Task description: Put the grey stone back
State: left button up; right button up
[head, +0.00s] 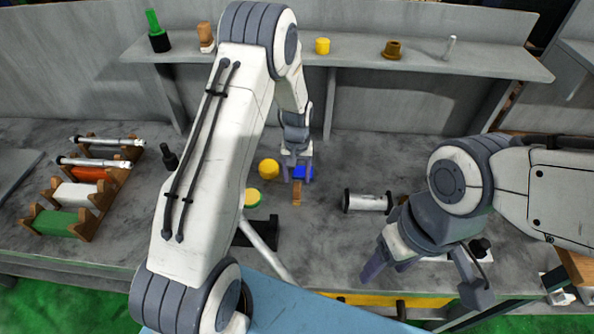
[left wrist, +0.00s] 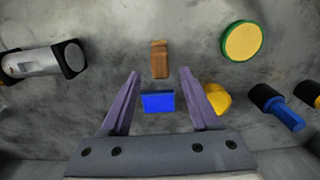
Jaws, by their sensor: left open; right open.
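No plain grey stone can be told for certain. The nearest match is a grey-white cylinder with black ends (head: 367,201) lying on the bench right of my left gripper; it also shows at the upper left of the left wrist view (left wrist: 42,61). My left gripper (head: 298,178) is open, pointing down over the bench. In the left wrist view its fingers (left wrist: 160,74) stand either side of a blue block (left wrist: 158,102), with a brown wooden block (left wrist: 160,59) just beyond the tips. Neither is gripped. My right gripper (head: 425,282) is open and empty near the front edge.
A wooden rack (head: 88,225) at left holds white, red and green pieces and silvery rods. A yellow round piece (head: 269,169) and a green-rimmed yellow disc (left wrist: 243,41) lie near the left gripper. The back shelf (head: 440,60) carries several small items. Bench right of the rack is partly clear.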

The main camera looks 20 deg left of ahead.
aim_at(299, 186)
pick_arm(q)
jog(key=r, duration=0.4)
jog(key=shift+d+r+b, duration=0.25)
jog(key=shift+d+b, duration=0.05)
jog(key=shift+d, duration=0.05)
jog(key=s+d+r+m, duration=0.5)
jog(key=s+d+r, duration=0.6)
jog(key=d+r, duration=0.1)
jog(key=s+d+r+m, duration=0.1)
jog(key=s+r+m, duration=0.1)
jog(key=s, duration=0.7)
jog(key=s+d+r+m+h, duration=0.1)
jog(key=s+d+r+m, duration=0.1)
jog(key=s, duration=0.7)
jog(key=shift+s+r+m, duration=0.3)
jog(key=shift+r+m, duration=0.15)
jog(key=shift+m, duration=0.35)
